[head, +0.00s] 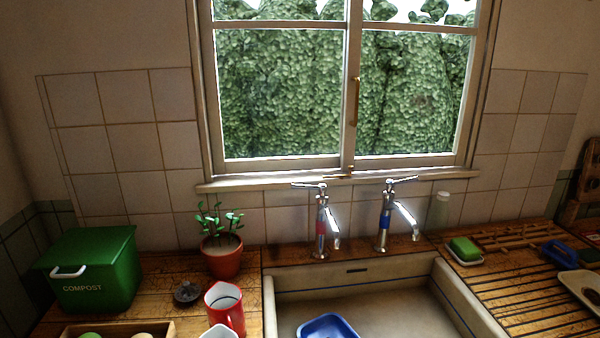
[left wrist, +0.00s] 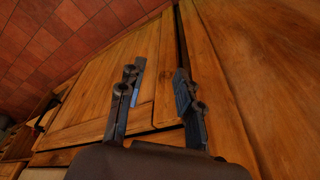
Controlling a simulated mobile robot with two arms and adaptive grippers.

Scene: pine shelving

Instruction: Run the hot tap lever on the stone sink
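Two chrome taps stand behind the stone sink (head: 448,284). The left tap (head: 321,228) has a red band, with its lever (head: 310,185) on top. The right tap (head: 384,222) has a blue band, with its lever (head: 401,180) on top. I cannot tell whether water runs from either spout. My left gripper (left wrist: 158,82) shows only in the left wrist view, its fingers apart and nothing between them, in front of wooden cupboard doors (left wrist: 97,95). My right gripper is in neither view.
A potted plant (head: 222,256), a red mug (head: 226,306) and a green compost bin (head: 95,270) stand left of the sink. A blue container (head: 328,327) is in the basin. A green sponge (head: 464,247) lies to the right, by the grooved drainboard.

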